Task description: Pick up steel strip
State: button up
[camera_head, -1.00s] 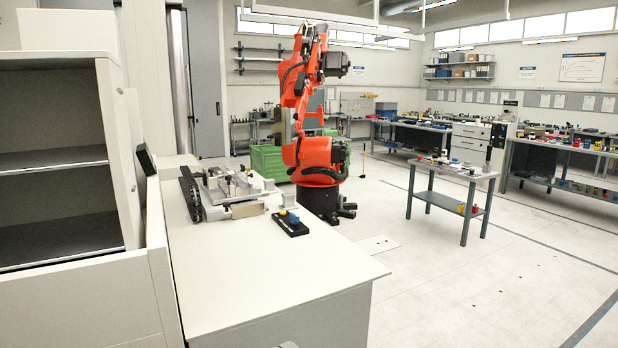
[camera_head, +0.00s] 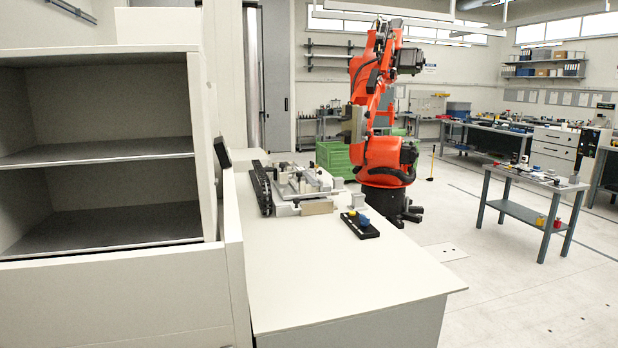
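I cannot make out a steel strip for certain at this distance. A metal fixture with plates and clamps (camera_head: 303,184) sits at the back of the light worktop (camera_head: 330,265). Any strip among its grey parts is too small to tell. A small black tray (camera_head: 360,226) with a blue and a yellow item lies on the worktop just right of the fixture. My gripper is not in view.
An open grey cabinet with a shelf (camera_head: 100,158) stands at the left. An orange industrial robot arm (camera_head: 385,155) stands behind the worktop, near a green crate (camera_head: 335,158). A small side table (camera_head: 530,182) stands at the right. Floor between is clear.

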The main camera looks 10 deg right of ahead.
aim_at(313, 183)
jog(key=z, duration=1.55)
jog(key=i, duration=3.95)
jog(key=u, duration=1.9)
jog(key=i, duration=2.05)
jog(key=u, duration=2.2)
